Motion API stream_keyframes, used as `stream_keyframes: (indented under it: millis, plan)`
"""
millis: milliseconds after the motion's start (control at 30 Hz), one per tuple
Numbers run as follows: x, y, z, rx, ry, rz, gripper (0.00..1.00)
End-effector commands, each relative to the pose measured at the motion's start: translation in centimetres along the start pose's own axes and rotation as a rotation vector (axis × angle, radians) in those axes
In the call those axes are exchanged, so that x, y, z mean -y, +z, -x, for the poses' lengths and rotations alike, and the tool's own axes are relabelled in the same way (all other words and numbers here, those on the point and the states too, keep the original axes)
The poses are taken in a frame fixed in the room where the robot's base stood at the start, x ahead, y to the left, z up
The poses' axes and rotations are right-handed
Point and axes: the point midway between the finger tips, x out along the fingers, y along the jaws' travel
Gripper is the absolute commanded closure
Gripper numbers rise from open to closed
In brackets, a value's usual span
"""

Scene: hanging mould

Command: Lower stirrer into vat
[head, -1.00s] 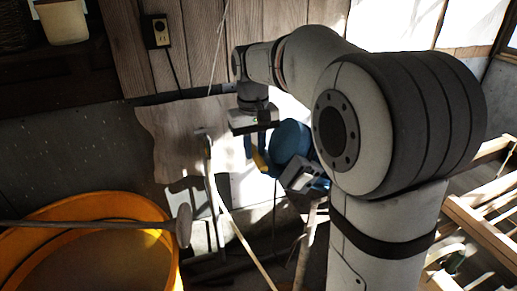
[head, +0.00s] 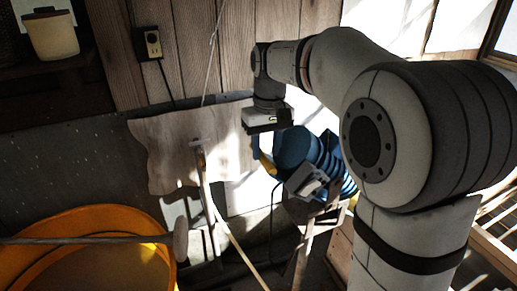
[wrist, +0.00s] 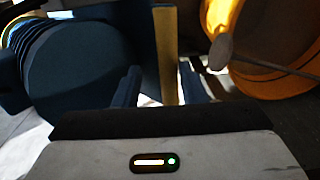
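The stirrer (head: 90,240) is a grey rod lying across the top of the orange vat (head: 120,212), with a round flat disc at its right end, over the vat's right rim. In the wrist view the stirrer (wrist: 221,52) and vat (wrist: 289,82) show at the upper right. My gripper (head: 264,150) is up and to the right of the stirrer, apart from it. In the wrist view its two blue fingers stand apart, with a yellow bar (wrist: 166,60) showing beyond the gap. I see nothing held.
A large blue ribbed machine (head: 300,150) with a grey box stands close behind my gripper. A pale pole (head: 212,190) leans between it and the vat. A wooden rack (head: 495,225) is at the right. A cream pot (head: 52,36) sits on a shelf at upper left.

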Motion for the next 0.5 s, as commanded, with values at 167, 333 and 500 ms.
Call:
stream_keyframes:
  millis: [167, 333, 500]
  plan:
    - [0.3, 0.0, -0.1, 0.003, -0.002, 0.005, 0.59]
    - [0.4, 0.0, 0.2, 0.003, -0.004, 0.007, 0.59]
    - [0.4, 0.0, 2.4, 0.001, -0.003, 0.007, 0.59]
